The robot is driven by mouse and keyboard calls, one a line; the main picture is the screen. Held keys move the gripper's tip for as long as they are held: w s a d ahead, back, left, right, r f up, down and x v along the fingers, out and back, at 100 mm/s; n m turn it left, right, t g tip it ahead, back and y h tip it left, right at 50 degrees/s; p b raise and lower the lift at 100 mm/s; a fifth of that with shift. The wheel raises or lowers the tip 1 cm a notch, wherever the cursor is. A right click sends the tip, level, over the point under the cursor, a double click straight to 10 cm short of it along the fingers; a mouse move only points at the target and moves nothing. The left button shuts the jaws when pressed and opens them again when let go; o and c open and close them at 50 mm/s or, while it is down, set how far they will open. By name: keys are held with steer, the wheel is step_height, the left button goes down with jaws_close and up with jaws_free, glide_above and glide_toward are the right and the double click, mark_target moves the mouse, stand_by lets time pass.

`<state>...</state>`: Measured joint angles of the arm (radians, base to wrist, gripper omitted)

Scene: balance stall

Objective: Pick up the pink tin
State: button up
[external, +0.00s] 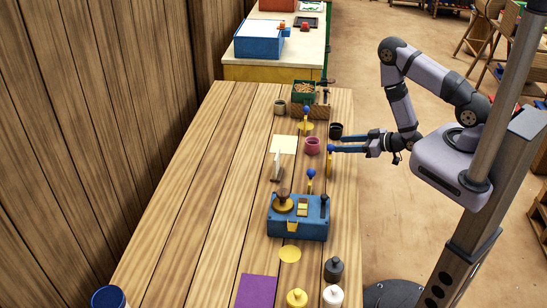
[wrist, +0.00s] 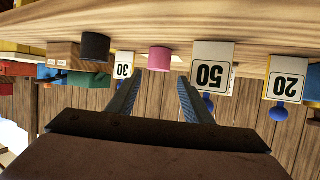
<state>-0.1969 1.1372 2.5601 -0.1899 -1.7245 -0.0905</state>
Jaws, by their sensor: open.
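The pink tin (external: 312,146) stands upright on the wooden table (external: 190,232), right of its middle. In the wrist view, which is upside down, the pink tin (wrist: 160,58) shows just beyond the fingertips, roughly centred between them. My gripper (external: 336,142) reaches in from the right with its blue fingers pointing left at the tin. In the wrist view my gripper (wrist: 161,77) is open, with nothing between the fingers. The fingertips appear a little short of the tin; I cannot tell the exact gap.
A dark cup (external: 336,131) stands close to the upper finger. A blue balance box (external: 298,228) stands nearer the camera. A green box (external: 303,90) stands farther back.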

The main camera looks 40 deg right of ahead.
mark_target(317, 152)
steer(key=shift+f+b+x, duration=0.25)
steer(key=shift+b+x, duration=1.3)
steer(key=shift+b, duration=0.4)
steer(key=b+x, duration=0.2)
steer(key=b, duration=0.1)
steer(key=shift+w+a+f+b, duration=0.1)
steer(key=shift+w+a+b, duration=0.15)
steer(key=shift+w+b, duration=0.35)
steer(key=shift+w+a+p, duration=0.2)
steer(key=shift+w+p, duration=0.2)
steer(key=shift+w, duration=0.05)
steer(key=shift+f+p+x, duration=0.2)
steer(key=shift+p+x, duration=0.45)
steer(key=shift+x, duration=1.55)
steer(key=shift+s+d, duration=0.1)
steer(key=c, duration=0.7)
